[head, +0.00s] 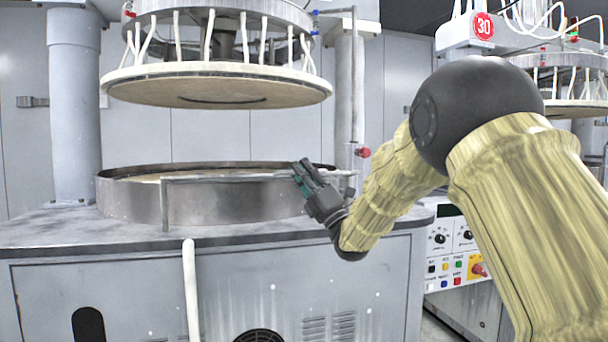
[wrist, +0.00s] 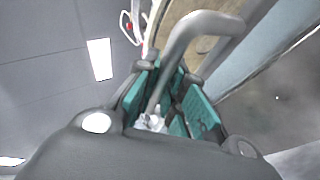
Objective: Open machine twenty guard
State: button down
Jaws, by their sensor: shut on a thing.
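The guard (head: 235,179) is a thin grey metal bar across the front of the round steel basin, with a short leg down at its left end. Its bent tube (wrist: 205,24) shows large in the wrist view and runs down between my teal-padded fingers. My gripper (head: 304,173) is at the right part of the bar, by the basin's front right rim, and is shut on the guard's tube; it also shows in the wrist view (wrist: 172,96). The fingers hide part of the bar. No number twenty is visible on this machine.
A round upper platen (head: 215,88) with white hoses hangs above the basin (head: 135,200). A red-ended fitting (head: 362,152) on a vertical pipe stands close to my arm. The machine marked 30 (head: 483,26) and a control panel (head: 458,240) are on the right.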

jog(key=shift+f, duration=0.2)
dwell(0.4)
jog(key=c, duration=1.5)
grip_release()
jog(key=shift+s, duration=0.1)
jog(key=v, duration=1.2)
jog(key=shift+c, duration=0.3)
